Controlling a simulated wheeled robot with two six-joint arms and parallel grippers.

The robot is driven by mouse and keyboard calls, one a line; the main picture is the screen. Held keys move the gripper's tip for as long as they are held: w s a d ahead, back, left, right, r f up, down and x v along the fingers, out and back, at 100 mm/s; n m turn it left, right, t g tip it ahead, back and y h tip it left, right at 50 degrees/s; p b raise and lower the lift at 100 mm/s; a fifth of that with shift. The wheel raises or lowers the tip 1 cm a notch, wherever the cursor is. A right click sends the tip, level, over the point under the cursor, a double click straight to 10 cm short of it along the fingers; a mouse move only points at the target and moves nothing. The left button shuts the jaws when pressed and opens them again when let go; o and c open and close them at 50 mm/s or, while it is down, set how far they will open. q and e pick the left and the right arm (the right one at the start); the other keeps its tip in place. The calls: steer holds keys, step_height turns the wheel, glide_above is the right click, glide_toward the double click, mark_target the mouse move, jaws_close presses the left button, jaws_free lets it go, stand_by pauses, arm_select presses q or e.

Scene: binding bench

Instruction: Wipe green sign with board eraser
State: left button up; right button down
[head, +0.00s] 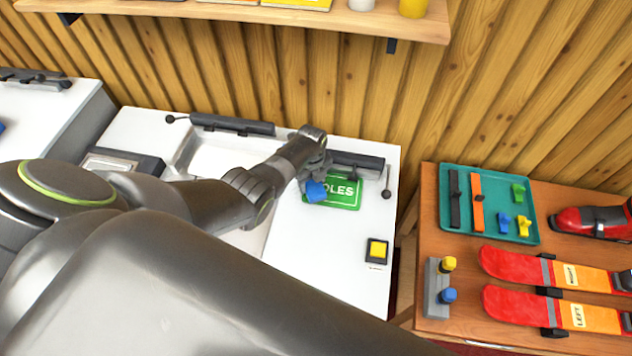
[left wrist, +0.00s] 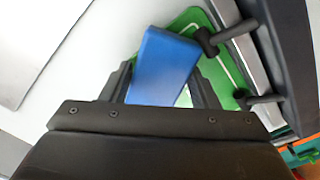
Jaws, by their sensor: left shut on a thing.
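The green sign (head: 345,193) lies on the white bench top, with white letters reading "OLES" in the head view; its left part is covered. A blue board eraser (head: 316,191) is over the sign's left end. My left gripper (head: 318,172) is shut on the eraser. In the left wrist view the blue eraser (left wrist: 165,62) sits between the fingers, with the green sign (left wrist: 194,24) beneath and behind it. I cannot tell whether the eraser touches the sign. My right gripper is not in view.
A dark bar with a knobbed lever (head: 387,190) runs behind the sign. A yellow button (head: 377,250) is on the bench in front. To the right, a wooden table holds a teal tray (head: 533,236), red-orange skis (head: 515,265) and a red boot (head: 585,220).

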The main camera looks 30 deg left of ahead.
arm_select(q)
steer(key=shift+w+a+r, duration=0.3)
steer(key=shift+w+a, duration=0.05)
steer(key=shift+a, duration=0.25)
steer(key=shift+w+a+r, duration=0.2)
steer(key=shift+w+r, duration=0.15)
steer(key=shift+r, duration=0.35)
steer(key=shift+c, duration=0.6)
steer(key=shift+a+r, duration=0.15)
steer(key=shift+r, duration=0.15)
steer(key=r, duration=0.2)
steer(key=shift+s+d+r, duration=0.15)
steer(key=shift+d+r, duration=0.15)
steer(key=shift+d, duration=0.05)
steer(key=shift+d+r, duration=0.1)
steer(key=shift+r, duration=0.1)
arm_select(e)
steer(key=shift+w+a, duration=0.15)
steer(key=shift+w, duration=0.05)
